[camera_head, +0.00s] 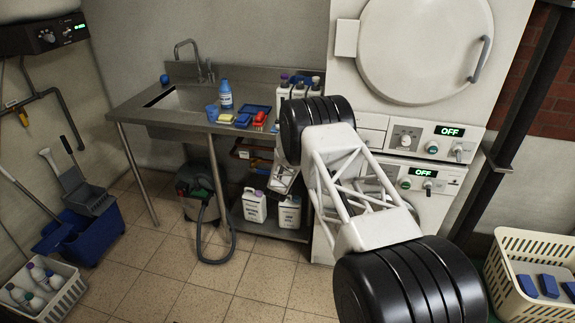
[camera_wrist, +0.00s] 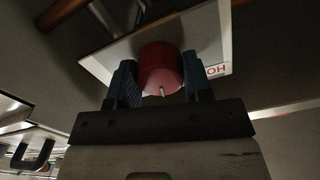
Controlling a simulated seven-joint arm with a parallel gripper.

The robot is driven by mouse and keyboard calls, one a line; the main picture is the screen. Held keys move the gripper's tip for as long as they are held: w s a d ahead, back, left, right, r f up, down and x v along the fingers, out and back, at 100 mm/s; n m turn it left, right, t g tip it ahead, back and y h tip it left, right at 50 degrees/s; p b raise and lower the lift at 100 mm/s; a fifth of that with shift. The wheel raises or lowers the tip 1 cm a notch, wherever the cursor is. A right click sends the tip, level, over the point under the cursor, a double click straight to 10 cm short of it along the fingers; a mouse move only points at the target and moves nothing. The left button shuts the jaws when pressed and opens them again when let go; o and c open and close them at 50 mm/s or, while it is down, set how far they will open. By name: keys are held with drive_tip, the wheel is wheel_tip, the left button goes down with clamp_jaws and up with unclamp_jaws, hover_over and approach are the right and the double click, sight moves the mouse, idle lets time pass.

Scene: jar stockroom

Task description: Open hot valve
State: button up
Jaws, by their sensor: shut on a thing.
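The hot valve shows in the wrist view as a round red knob (camera_wrist: 161,69) with a small pale pin on its face. It sits in front of a white plate (camera_wrist: 205,38) with red lettering, partly cut off, that seems to read "HO". My gripper (camera_wrist: 160,82) has its two dark blue fingers on either side of the knob and is shut on it.
A steel sink counter (camera_head: 190,128) with bottles and sponges stands left of my arm. Stacked white machines (camera_head: 410,50) with "OFF" displays stand to the right. White jugs (camera_head: 289,212) sit on the low shelf. A beige crate (camera_head: 510,285) stands at right; tiled floor (camera_head: 150,270) is open in front.

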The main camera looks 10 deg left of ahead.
drive_tip(key=shift+n, duration=1.3)
drive_tip(key=o, duration=0.9)
drive_tip(key=shift+s, duration=0.1)
drive_tip(key=shift+s, duration=3.8)
